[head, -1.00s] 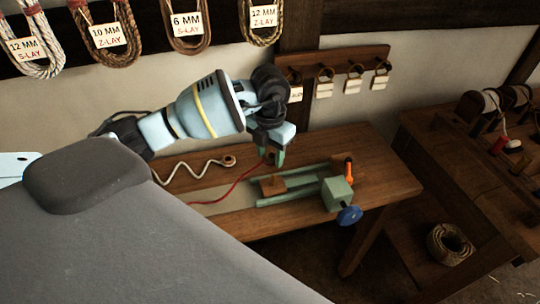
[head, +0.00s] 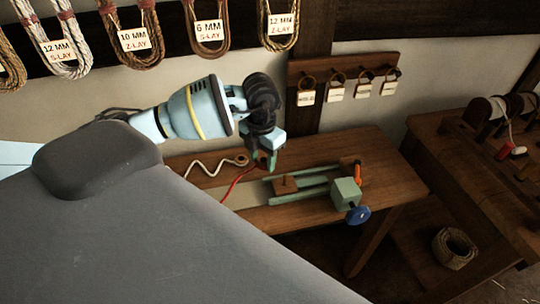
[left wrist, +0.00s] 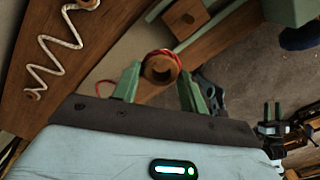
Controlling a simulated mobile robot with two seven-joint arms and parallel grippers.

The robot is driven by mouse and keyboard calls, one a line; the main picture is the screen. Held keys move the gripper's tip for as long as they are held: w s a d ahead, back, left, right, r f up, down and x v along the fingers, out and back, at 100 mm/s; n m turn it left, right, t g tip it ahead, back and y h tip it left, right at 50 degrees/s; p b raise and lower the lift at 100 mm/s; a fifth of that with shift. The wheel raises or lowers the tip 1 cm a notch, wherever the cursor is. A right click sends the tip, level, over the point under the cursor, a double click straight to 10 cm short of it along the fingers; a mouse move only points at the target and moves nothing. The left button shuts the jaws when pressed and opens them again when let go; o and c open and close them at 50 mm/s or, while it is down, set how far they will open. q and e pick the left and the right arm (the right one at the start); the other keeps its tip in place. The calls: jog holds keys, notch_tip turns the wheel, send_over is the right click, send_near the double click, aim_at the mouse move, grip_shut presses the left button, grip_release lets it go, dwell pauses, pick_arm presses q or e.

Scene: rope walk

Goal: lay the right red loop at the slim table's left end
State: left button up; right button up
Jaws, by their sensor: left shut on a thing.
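My left gripper (head: 264,164) is over the slim table (head: 392,178), just left of the green-railed device. In the left wrist view its green fingers (left wrist: 158,88) are on either side of a round wooden piece (left wrist: 160,68) with the red loop (left wrist: 162,51) around it. The red cord (head: 236,183) runs from the gripper down and left along the tabletop. My grey body hides the table's left end in the head view. Two small prongs at the right edge of the left wrist view may be my right gripper (left wrist: 272,112); they are too small to judge.
A white wavy rope (head: 215,163) lies on the table behind the red cord. The device (head: 346,192), with a blue wheel and orange handle, fills the right part. Tagged hooks (head: 362,75) and rope coils (head: 141,40) hang on the wall. A rope coil (head: 454,248) lies at lower right.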

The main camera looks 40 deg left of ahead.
pick_arm(q)
jog(key=s+a, duration=1.1)
jog(key=s, duration=0.3)
dwell(0.5)
jog(key=s+a, duration=1.3)
jog(key=s, duration=0.4)
jog(key=shift+s+a, duration=0.4)
dwell(0.6)
jog(key=s+a, duration=1.4)
jog(key=s, duration=0.3)
jog(key=shift+s, duration=0.4)
dwell(0.5)
dwell(0.5)
